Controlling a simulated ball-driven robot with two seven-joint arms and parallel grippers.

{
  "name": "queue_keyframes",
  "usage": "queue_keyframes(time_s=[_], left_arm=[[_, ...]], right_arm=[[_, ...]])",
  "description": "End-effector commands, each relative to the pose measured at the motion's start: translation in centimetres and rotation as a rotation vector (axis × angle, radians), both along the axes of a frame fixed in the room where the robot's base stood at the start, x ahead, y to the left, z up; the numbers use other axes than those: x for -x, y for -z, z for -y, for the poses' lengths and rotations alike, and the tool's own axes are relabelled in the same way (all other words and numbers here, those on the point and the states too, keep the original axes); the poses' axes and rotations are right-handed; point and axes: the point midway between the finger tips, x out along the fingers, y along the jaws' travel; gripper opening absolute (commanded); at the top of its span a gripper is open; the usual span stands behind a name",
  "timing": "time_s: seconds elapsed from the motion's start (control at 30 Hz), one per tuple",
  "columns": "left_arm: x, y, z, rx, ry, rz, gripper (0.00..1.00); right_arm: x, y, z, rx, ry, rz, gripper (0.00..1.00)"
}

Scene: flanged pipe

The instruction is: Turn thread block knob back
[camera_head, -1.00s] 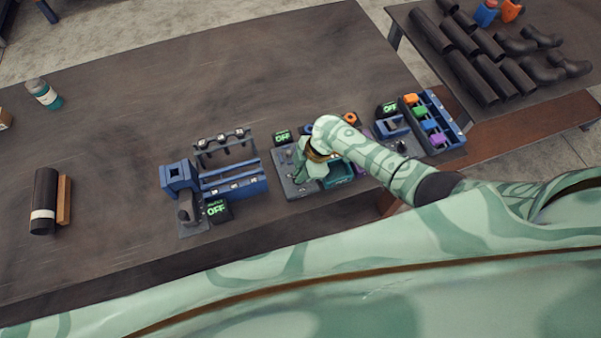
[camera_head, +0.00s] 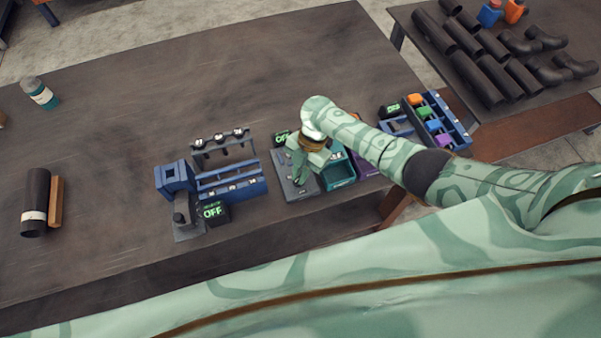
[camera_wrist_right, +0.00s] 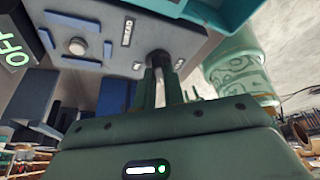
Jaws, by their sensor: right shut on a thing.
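The thread block is a grey plate (camera_head: 283,162) on the table, right of the blue rack. In the right wrist view, its face carries a "THREAD" label (camera_wrist_right: 128,32), a round button (camera_wrist_right: 76,46) and a dark knob (camera_wrist_right: 159,58). My right gripper (camera_head: 302,182) is at the block in the head view, reaching in from the right. In the right wrist view its fingers (camera_wrist_right: 160,88) are shut on the dark knob, partly covering it. My left gripper is in neither view.
A teal bin (camera_head: 338,172) stands just right of the block. A blue rack (camera_head: 232,180) and a box reading "OFF" (camera_head: 212,211) stand to the left. A dark pipe (camera_head: 36,203) lies at far left. The table's middle is clear.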

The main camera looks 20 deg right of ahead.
Motion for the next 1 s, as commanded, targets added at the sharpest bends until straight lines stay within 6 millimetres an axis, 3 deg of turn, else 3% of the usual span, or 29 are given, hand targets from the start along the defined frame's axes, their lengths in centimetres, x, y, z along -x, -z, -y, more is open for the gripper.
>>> queue_keyframes(time_s=[0.47,0.5,0.57,0.6,0.87,1.0], left_arm=[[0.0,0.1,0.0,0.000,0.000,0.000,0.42],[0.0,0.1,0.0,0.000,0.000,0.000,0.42],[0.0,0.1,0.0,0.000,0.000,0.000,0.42],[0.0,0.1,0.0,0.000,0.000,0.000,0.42],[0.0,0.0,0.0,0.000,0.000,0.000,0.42],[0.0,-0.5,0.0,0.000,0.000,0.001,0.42]], right_arm=[[0.0,0.0,0.0,0.000,-0.018,0.000,0.00],[0.0,0.0,0.0,-0.001,-0.018,0.001,0.14],[0.0,0.0,0.0,0.000,-0.017,0.000,0.30],[0.0,0.0,0.0,0.000,-0.017,0.000,0.33],[0.0,-0.1,0.0,0.000,-0.017,0.000,0.33],[-0.4,-1.4,0.4,0.001,-0.017,0.002,0.33]])
